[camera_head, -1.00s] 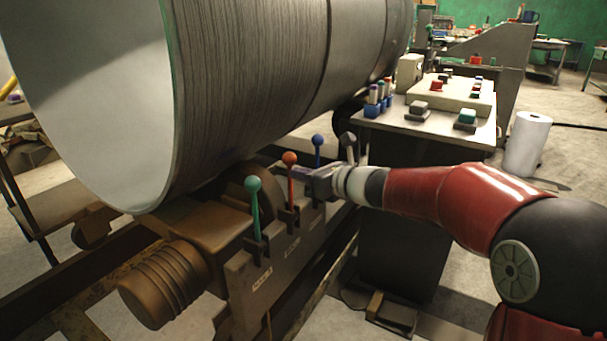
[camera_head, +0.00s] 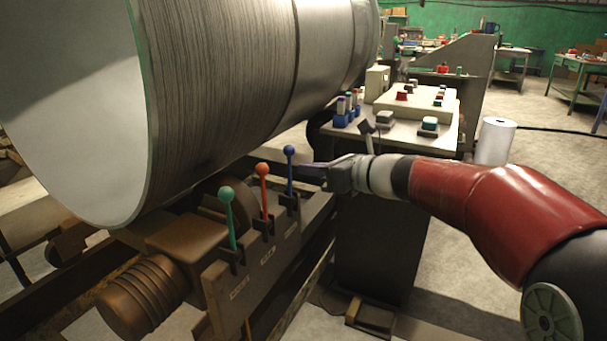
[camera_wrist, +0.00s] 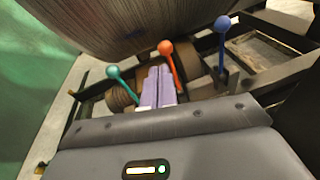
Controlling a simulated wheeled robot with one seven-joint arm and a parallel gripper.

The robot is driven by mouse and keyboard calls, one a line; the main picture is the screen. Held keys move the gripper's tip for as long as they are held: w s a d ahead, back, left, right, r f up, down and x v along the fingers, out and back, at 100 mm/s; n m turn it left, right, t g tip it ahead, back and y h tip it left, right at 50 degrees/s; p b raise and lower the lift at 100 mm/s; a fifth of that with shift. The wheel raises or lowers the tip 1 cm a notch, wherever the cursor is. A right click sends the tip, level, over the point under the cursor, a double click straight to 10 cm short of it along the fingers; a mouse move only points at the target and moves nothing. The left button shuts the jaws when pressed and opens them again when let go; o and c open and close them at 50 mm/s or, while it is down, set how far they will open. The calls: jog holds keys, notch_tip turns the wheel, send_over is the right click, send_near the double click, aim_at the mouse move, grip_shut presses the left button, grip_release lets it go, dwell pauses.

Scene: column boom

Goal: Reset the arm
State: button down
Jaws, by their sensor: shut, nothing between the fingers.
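My gripper (camera_head: 316,168) is shut and empty at the end of my red arm. In the head view its tip is just right of the blue-knobbed lever (camera_head: 290,172); I cannot tell whether they touch. The orange-knobbed lever (camera_head: 264,190) and the green-knobbed lever (camera_head: 229,215) stand further left on the same bracket. In the wrist view the two pale purple fingers (camera_wrist: 158,84) lie side by side. They appear between the green lever (camera_wrist: 119,77) and the orange lever (camera_wrist: 170,58), with the blue lever (camera_wrist: 222,42) to the right.
A large metal cylinder (camera_head: 225,90) hangs over the levers' left side. A control desk (camera_head: 400,135) with coloured buttons stands behind my arm. A brown roller (camera_head: 140,300) is at lower left. A white roll (camera_head: 495,142) stands on open floor to the right.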

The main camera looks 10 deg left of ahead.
jog(key=s+d+f+n+h, duration=0.4)
jog(key=s+d+n, duration=0.3)
jog(key=s, duration=0.3)
jog(key=s+d+f+n+g+h, duration=0.1)
jog(key=s+d+f+n+h, duration=0.4)
jog(key=s+d+n, duration=0.2)
jog(key=s+d+f+n+h, duration=0.5)
jog(key=s+d+n, duration=0.2)
jog(key=s+n, duration=0.4)
jog(key=shift+s+d+f+g, duration=0.3)
jog(key=shift+s+g, duration=0.1)
jog(key=shift+s, duration=0.45)
jog(key=c, duration=2.1)
grip_release()
